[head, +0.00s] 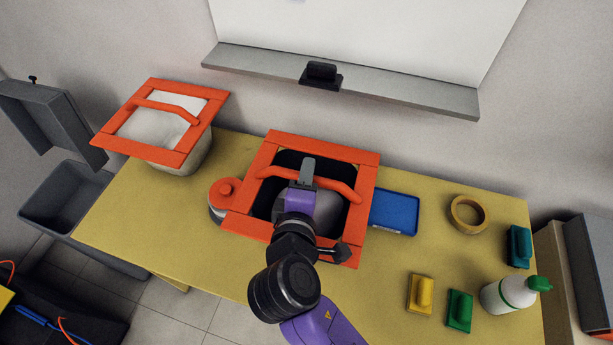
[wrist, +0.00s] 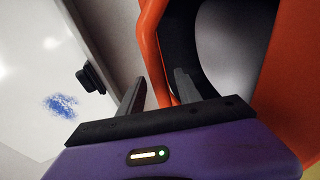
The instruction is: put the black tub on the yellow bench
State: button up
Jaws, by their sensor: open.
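The black tub (head: 290,160) has a square orange rim and an orange carrying handle (head: 335,185). In the head view it appears to stand on the yellow bench (head: 215,265), near the middle; my arm hides part of it and its underside. My gripper (head: 307,170) is over the tub at its handle. In the wrist view the two grey fingers of my gripper (wrist: 160,85) are apart, and the orange handle (wrist: 152,50) runs between them. I cannot tell whether either finger touches it.
A white tub (head: 160,135) with an orange rim stands at the bench's left. A round orange-topped item (head: 226,192) and a blue box (head: 394,212) flank the black tub. A tape ring (head: 467,214), several small blocks and a bottle (head: 505,293) occupy the right side.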

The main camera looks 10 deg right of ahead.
jog(key=b+v, duration=0.1)
jog(key=v, duration=1.1)
jog(key=shift+r, duration=0.1)
jog(key=a+r+t+y, duration=0.2)
jog(key=a+y, duration=0.4)
jog(key=a, duration=0.1)
jog(key=s+d+f+m+h, duration=0.1)
jog(key=s+d+f+m, duration=0.1)
jog(key=s+d+m, duration=0.5)
jog(key=s+d+f+m+h, duration=0.1)
jog(key=s+d+f+m, duration=0.2)
jog(key=s+d+m, duration=0.4)
jog(key=s+d, duration=0.8)
jog(key=d, duration=0.4)
jog(key=shift+s+f+m+g+h, duration=0.25)
jog(key=shift+f+m+g+h, duration=0.05)
jog(key=shift+m+g+h, duration=0.1)
